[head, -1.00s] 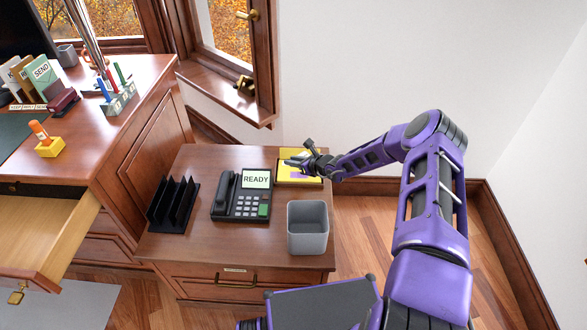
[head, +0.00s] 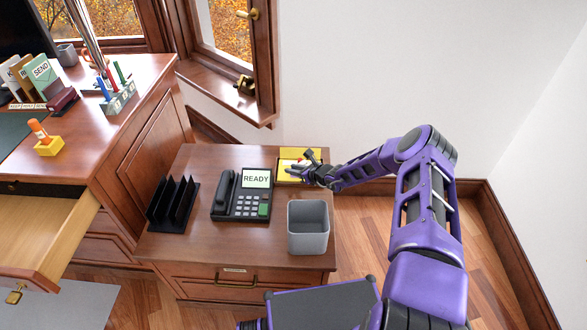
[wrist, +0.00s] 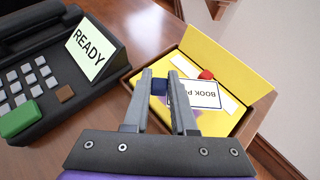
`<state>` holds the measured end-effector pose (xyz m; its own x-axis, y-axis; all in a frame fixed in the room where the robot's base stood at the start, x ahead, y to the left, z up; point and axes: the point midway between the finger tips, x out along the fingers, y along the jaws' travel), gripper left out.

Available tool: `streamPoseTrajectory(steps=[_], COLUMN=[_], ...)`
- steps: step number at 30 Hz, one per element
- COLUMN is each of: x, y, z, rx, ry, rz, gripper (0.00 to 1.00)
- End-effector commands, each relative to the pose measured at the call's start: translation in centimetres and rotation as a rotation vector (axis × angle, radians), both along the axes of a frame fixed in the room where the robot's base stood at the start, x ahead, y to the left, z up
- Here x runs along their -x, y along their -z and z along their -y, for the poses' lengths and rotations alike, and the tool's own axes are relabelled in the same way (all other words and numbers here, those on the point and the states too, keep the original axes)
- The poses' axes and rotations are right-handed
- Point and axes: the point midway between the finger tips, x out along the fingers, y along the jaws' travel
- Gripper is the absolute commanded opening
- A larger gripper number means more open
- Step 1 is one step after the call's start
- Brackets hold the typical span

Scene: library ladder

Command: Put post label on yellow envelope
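The yellow envelope (wrist: 228,62) lies in a shallow wooden tray (wrist: 270,101) at the right of the wrist view. The envelope also shows in the head view (head: 301,153), partly hidden by my gripper. The white post label (wrist: 207,94), with a blue border and "BOOK P..." lettering, shows over the envelope; I cannot tell whether it touches it. My gripper (wrist: 160,82) is closed around a small blue piece that appears to belong to the label; the right finger hides where they join. My gripper (head: 309,170) is over the envelope's near part in the head view.
A phone (head: 241,196) reading READY stands left of the tray. A grey bin (head: 308,228) stands at the near right, and a black file rack (head: 173,203) at the left. A red round spot (wrist: 206,74) is on the envelope. An open drawer (head: 45,238) juts out at left.

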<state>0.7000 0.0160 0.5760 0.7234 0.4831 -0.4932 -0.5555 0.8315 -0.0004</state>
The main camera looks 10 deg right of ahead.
Motion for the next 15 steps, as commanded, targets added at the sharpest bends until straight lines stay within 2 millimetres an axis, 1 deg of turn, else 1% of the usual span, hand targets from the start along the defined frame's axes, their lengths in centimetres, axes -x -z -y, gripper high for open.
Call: streamPoseTrajectory(steps=[1,4,5,12,15], x=[0.00,0.00,0.00,0.00,-0.02], y=[-0.02,-0.03,-0.03,-0.05,-0.48], z=[-0.01,-0.02,-0.02,-0.03,-0.02], rx=[0.000,0.000,0.000,0.000,-0.001], ry=[0.000,0.000,0.000,-0.001,-0.001], rz=[0.000,0.000,0.000,0.000,0.001], gripper=[0.34,0.52,0.54,0.54,0.54])
